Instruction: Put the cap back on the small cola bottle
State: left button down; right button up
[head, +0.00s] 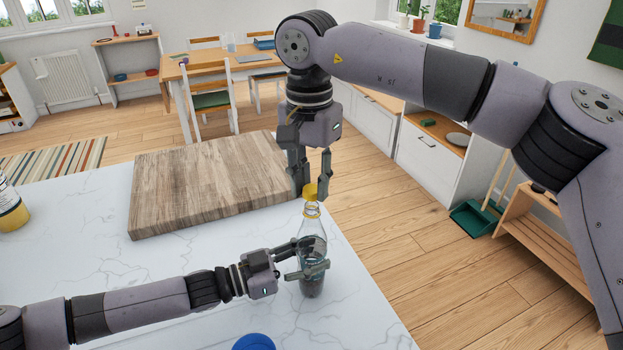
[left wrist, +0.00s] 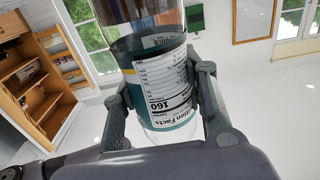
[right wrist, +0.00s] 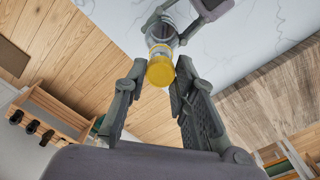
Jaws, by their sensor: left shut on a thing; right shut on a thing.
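The small cola bottle (head: 313,240) stands upright near the right edge of the white marble counter, dark liquid in its lower part. My left gripper (head: 308,270) is shut around its lower body; the bottle's label (left wrist: 168,88) shows between the fingers in the left wrist view. The yellow cap (head: 310,191) is at the top of the bottle, above a yellow band on the neck. I cannot tell whether it is seated. My right gripper (head: 312,184) points down from above, shut on the cap, which also shows at its fingertips in the right wrist view (right wrist: 160,71).
A wooden board (head: 205,180) lies on the counter behind the bottle. The counter's right edge is close to the bottle.

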aim_at(311, 189)
jog(key=shift+f, duration=0.9)
jog(key=shift+f, duration=0.6)
